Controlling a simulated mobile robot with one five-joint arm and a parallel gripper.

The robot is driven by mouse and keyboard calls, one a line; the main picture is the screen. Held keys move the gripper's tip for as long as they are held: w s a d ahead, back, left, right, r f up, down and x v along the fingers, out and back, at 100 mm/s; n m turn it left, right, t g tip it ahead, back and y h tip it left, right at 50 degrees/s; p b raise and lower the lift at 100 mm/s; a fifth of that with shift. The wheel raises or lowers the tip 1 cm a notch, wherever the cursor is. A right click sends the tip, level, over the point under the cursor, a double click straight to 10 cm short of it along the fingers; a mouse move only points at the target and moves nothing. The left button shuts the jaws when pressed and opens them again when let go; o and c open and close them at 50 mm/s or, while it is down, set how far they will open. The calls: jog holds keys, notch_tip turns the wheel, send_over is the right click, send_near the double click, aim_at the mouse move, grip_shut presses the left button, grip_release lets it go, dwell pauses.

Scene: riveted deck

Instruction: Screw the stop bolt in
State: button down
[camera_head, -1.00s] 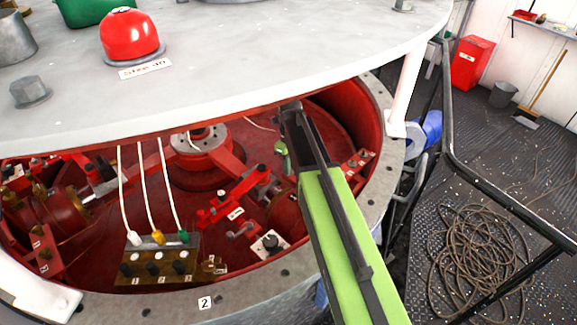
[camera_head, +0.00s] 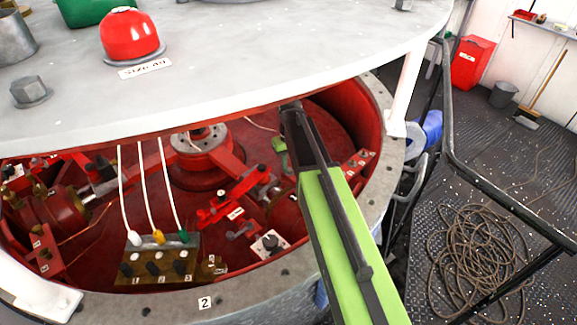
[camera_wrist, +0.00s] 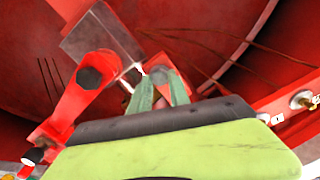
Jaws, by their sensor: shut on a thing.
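My gripper (camera_head: 281,150) reaches under the grey plate into the red drum, above its floor. In the wrist view its two green fingers (camera_wrist: 161,85) are closed around a small grey part, which I take to be the stop bolt (camera_wrist: 159,76). The fingers hide most of it. A shiny metal block (camera_wrist: 103,40) and a red lever with dark caps (camera_wrist: 72,105) are just left of the fingers. I cannot tell how far the bolt sits in its hole. In the head view the bolt is hidden by my gripper.
The grey plate (camera_head: 235,70) hangs low over the drum (camera_head: 345,110), with a white post (camera_head: 405,95) at right. Cables run to a numbered terminal block (camera_head: 160,262) at front left. Red brackets and fittings crowd the drum floor.

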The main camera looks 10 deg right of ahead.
aim_at(290, 169)
dwell(0.3)
jog(key=c, duration=1.2)
grip_release()
jog(key=shift+r, duration=0.1)
notch_tip(290, 169, up, 17)
jog(key=p, duration=1.7)
jog(key=shift+r, duration=0.2)
